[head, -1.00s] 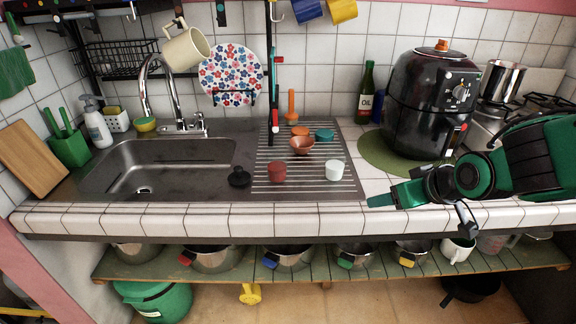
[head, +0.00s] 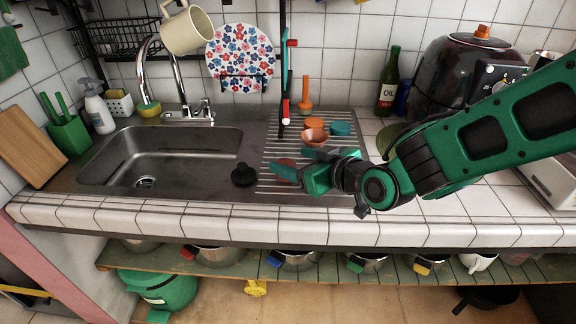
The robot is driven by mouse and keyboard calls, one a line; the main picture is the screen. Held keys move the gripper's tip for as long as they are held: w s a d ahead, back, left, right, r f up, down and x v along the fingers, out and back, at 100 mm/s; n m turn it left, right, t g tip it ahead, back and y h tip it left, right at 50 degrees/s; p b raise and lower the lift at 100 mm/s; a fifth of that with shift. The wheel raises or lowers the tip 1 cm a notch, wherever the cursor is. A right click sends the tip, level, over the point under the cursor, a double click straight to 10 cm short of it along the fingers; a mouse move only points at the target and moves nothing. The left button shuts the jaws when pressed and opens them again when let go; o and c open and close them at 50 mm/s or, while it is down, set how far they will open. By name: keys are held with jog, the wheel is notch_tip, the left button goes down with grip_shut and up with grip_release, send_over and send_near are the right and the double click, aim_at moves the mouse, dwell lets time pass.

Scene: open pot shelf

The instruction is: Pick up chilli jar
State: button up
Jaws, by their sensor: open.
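A small dark red jar (head: 285,163) stands on the ribbed drainboard (head: 264,187) right of the sink. It is the likeliest chilli jar, but I can read no label. My gripper (head: 289,161) reaches in from the right with its green fingers open, pointing left. The fingers overlap the red jar in the picture and hide part of it. I cannot tell whether the jar is between them or they touch it. No held object shows.
An orange bowl (head: 314,136), an orange lid (head: 314,124) and a teal lid (head: 340,128) lie behind my gripper. A black plunger-like piece (head: 243,175) is to its left. An oil bottle (head: 387,82) and black fryer (head: 445,75) stand behind my arm.

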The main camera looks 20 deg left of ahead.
jog(key=shift+x, duration=4)
jog(key=shift+f, duration=0.15)
jog(key=c, duration=1.2)
